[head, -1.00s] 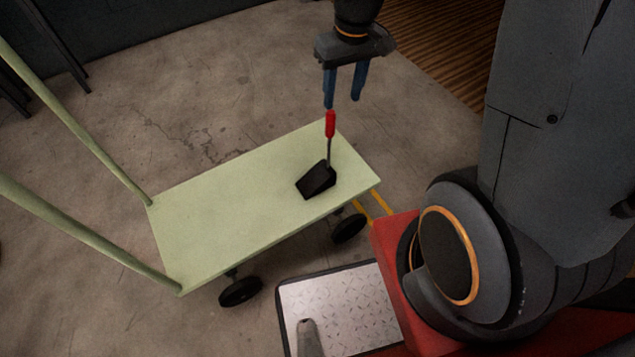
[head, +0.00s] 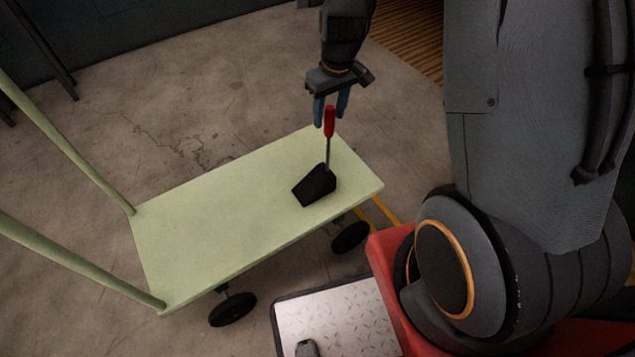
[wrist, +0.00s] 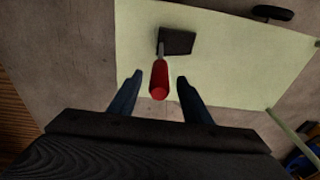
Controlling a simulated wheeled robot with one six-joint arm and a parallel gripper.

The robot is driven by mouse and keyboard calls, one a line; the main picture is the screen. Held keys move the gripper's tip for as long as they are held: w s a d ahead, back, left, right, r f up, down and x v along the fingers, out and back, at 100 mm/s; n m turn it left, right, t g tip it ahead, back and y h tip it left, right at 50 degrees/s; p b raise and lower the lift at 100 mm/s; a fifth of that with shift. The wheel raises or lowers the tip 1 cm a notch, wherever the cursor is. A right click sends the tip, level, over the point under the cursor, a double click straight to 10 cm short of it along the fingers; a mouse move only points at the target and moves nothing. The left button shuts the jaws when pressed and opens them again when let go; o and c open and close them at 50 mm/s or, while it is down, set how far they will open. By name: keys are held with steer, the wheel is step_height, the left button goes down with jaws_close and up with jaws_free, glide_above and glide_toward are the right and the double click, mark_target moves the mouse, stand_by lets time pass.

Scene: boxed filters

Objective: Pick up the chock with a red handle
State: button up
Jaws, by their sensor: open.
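The chock is a black wedge (head: 314,186) with a thin rod rising from it to a red handle (head: 329,121). It stands on the pale green cart deck (head: 220,220), near the deck's right end. My gripper (head: 331,122) is open, with blue fingers, at the top of the red handle in the head view. In the wrist view the red handle (wrist: 159,80) lies between the two open fingertips (wrist: 158,78), with gaps on both sides. The black wedge (wrist: 177,41) shows beyond it. I see no finger touching the handle.
The cart has pale green push rails (head: 70,155) at the left and black wheels (head: 232,309). A metal tread plate (head: 335,315) and my red base are at the lower right. Bare concrete floor (head: 180,100) lies behind the cart.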

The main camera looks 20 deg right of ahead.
steer(key=f, duration=0.3)
steer(key=shift+w+f+b, duration=0.2)
steer(key=shift+w+b, duration=0.05)
steer(key=shift+b, duration=0.15)
steer(key=c, duration=0.9)
jaws_close()
steer(key=shift+r, duration=0.15)
